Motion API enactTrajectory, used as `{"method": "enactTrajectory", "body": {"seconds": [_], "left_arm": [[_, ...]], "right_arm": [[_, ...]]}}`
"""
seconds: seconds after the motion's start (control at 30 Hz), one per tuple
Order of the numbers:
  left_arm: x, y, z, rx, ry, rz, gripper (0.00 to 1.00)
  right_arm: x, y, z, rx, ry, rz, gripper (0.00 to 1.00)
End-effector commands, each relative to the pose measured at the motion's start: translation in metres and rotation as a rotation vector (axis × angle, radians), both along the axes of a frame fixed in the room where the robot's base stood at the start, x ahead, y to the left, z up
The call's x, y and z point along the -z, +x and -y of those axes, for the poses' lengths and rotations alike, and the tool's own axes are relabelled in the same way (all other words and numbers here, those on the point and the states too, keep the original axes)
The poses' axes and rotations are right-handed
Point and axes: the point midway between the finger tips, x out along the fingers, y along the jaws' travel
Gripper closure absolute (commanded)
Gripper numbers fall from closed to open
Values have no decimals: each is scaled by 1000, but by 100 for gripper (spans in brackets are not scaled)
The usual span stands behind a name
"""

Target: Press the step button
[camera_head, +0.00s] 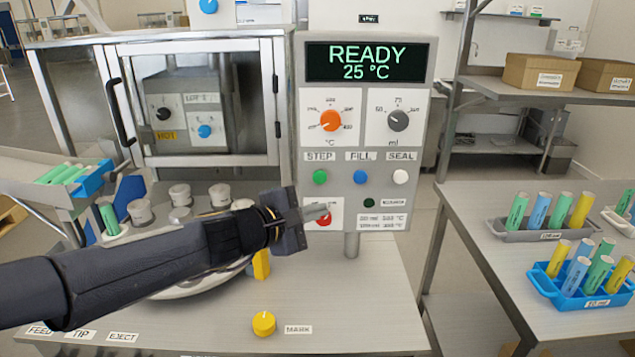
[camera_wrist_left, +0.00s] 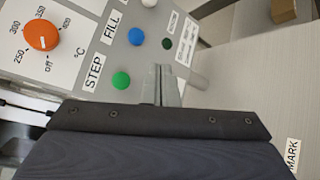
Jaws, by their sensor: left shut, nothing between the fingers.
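The green step button (camera_head: 320,177) sits under the STEP label on the grey control panel (camera_head: 345,240), left of the blue fill button (camera_head: 360,177) and the white seal button (camera_head: 400,177). The display (camera_head: 367,62) reads READY, 25 °C. My left gripper (camera_head: 326,210) is shut and empty, below the step button and in front of the red button (camera_head: 324,219), which it partly covers. In the left wrist view the green button (camera_wrist_left: 121,80) lies just left of the shut fingers (camera_wrist_left: 160,70), apart from them in the picture. My right gripper is not in view.
The orange temperature dial (camera_head: 331,120) and grey ml dial (camera_head: 398,121) sit above the buttons. A glass-fronted cabinet (camera_head: 285,90) stands left of the panel. A yellow knob (camera_head: 264,323) is on the front table. Coloured tubes stand in a blue rack (camera_head: 545,287) on the right table.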

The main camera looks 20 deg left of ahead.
Motion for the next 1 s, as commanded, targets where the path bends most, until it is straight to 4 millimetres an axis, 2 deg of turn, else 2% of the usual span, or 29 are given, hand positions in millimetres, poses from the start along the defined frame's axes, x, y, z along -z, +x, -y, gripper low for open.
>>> {"method": "enactTrajectory", "body": {"seconds": [0.1, 0.57, 1.0], "left_arm": [[1, 7, -1, -22, -31, -16, 100], [0, 13, -3, -24, -34, -18, 100], [-1, 69, -19, -24, -33, -17, 100]], "right_arm": [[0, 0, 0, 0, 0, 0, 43], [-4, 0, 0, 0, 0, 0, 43], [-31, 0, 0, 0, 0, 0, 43]]}}
